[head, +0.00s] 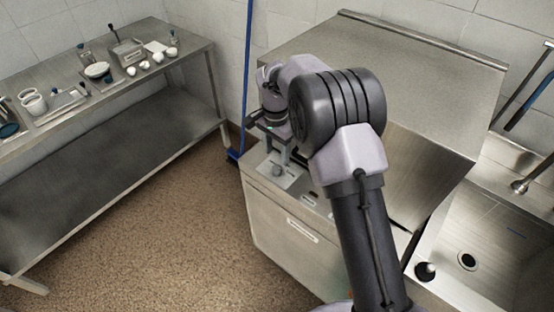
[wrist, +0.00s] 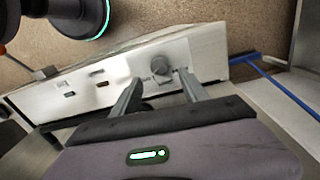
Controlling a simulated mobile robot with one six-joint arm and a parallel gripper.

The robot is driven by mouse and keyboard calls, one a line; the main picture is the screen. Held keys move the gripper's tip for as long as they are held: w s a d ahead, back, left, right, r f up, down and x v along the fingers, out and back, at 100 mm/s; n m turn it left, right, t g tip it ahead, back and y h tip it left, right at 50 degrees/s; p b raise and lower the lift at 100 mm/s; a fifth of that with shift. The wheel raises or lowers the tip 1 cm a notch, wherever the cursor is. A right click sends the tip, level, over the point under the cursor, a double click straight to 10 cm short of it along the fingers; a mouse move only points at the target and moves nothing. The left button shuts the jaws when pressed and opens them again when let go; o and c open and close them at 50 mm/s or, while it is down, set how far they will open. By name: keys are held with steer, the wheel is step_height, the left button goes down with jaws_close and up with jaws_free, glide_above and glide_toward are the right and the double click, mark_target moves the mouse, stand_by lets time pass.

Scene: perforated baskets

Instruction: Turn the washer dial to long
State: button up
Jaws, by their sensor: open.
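The washer (head: 283,240) is a steel cabinet with a large sloping lid in the middle of the head view. Its dial (wrist: 160,66) is a small grey knob on a pale plate on the top panel; it also shows in the head view (head: 277,171). My gripper (head: 279,157) points down over the dial plate. In the wrist view my gripper (wrist: 160,76) is open, with the dial showing in the gap between its fingertips. I cannot tell whether the fingers touch the dial. The dial's markings are too small to read.
A steel table (head: 110,85) with cups and trays stands at the left. A sink (head: 480,250) is at the right. A blue pole (head: 246,80) stands behind the washer's left corner. The brown floor (head: 170,220) between table and washer is clear.

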mark_target(276, 167)
step_height(276, 167, up, 11)
steer(key=p, duration=0.3)
steer(key=shift+r, duration=0.15)
